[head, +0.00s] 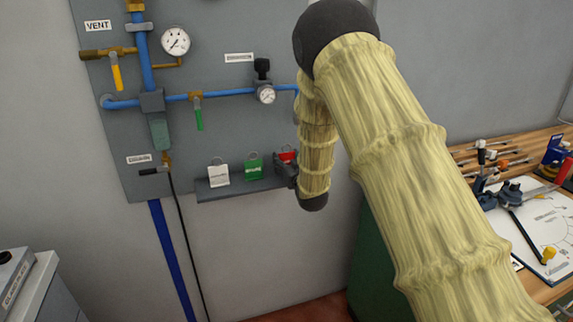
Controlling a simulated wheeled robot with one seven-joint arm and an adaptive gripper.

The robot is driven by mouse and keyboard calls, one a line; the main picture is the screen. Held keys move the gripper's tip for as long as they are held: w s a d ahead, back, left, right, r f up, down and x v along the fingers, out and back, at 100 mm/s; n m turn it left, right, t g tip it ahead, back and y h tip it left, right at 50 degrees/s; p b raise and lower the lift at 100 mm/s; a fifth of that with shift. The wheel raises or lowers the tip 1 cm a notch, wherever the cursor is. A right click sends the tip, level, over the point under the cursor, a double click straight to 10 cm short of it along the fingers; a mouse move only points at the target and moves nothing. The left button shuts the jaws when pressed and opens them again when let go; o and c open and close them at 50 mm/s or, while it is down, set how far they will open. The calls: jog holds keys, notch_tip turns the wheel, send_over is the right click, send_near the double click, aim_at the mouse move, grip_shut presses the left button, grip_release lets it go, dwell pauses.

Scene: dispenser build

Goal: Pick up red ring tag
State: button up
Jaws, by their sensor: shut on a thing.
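The red ring tag (289,156) is at the right end of a small grey shelf on the wall panel. It stands upright beside the green ring tag (253,169) and the white ring tag (218,174). My gripper (288,168) is at the red tag, shut on it. My fingers and forearm hide the tag's lower and right parts. I cannot tell whether the tag still touches the shelf.
The shelf (215,190) juts from the grey panel (120,120), below blue pipes, valves and gauges. A black cable (183,225) hangs left of the shelf. A workbench (535,180) with tools and papers stands at right; a grey cabinet (45,290) is at lower left.

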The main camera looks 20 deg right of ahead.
jog(key=shift+r, duration=0.5)
jog(key=shift+s+r+b, duration=0.2)
jog(key=shift+r+b, duration=0.1)
jog(key=shift+r, duration=0.5)
jog(key=s+a+b, duration=0.1)
jog(key=s+a, duration=0.1)
jog(key=s, duration=0.5)
jog(key=s+a+r+b, duration=0.1)
jog(key=s+a, duration=0.2)
jog(key=s, duration=0.4)
jog(key=shift+s+a+r, duration=0.25)
jog(key=shift+s+a, duration=0.1)
